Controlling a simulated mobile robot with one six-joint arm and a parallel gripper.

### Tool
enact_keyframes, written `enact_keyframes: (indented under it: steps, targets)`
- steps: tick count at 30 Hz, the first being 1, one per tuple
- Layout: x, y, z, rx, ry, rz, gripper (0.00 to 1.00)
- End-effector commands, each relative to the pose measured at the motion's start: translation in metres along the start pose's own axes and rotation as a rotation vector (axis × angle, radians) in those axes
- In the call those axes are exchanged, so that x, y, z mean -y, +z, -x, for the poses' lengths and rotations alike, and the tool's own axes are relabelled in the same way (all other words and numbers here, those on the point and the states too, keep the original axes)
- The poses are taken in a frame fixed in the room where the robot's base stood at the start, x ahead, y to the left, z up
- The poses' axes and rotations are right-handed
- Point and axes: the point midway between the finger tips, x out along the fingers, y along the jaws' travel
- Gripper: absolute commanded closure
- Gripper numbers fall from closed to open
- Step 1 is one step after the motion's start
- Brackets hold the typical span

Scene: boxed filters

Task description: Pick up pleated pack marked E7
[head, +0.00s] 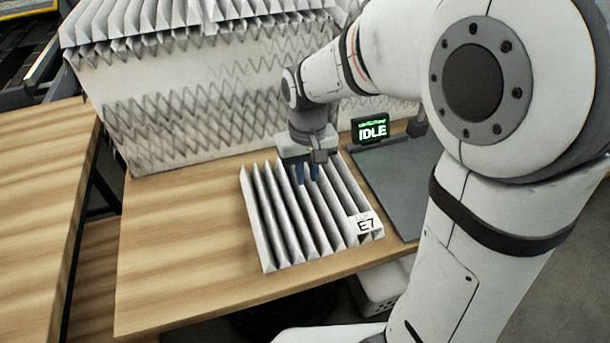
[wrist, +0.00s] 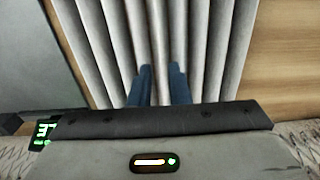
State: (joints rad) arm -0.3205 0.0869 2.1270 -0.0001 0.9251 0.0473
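The pleated pack marked E7 (head: 290,225) lies on the wooden table, with white-grey pleats in parallel ridges and an E7 label at its near right corner. Its pleats fill the middle of the wrist view (wrist: 110,45). My gripper (head: 307,182) points down over the far middle part of the pack. Its two blue fingers stand apart, with a narrow gap between them, in the wrist view (wrist: 160,72). Pleats show in the gap. I cannot tell whether the fingertips touch the pleats. The E7 label is out of the wrist view.
A large stack of pleated filters (head: 190,100) stands behind the pack. The table (head: 170,240) is clear left of the pack. Another wooden table (head: 40,200) lies farther left, across a gap.

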Motion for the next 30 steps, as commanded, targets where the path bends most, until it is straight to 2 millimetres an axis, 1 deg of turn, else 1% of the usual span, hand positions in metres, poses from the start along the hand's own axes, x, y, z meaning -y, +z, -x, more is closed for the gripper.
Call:
enact_keyframes:
  steps: [10, 15, 18, 26, 30]
  targets:
    - [0.002, 0.000, -0.038, 0.007, 0.000, 0.004, 0.84]
    - [0.001, 0.001, -0.065, 0.007, 0.000, 0.004, 0.84]
    - [0.001, 0.001, -0.075, 0.006, 0.000, 0.004, 0.84]
    - [0.001, 0.000, -0.078, 0.002, 0.000, 0.005, 0.84]
    - [0.001, 0.000, -0.077, 0.002, 0.000, 0.005, 0.94]
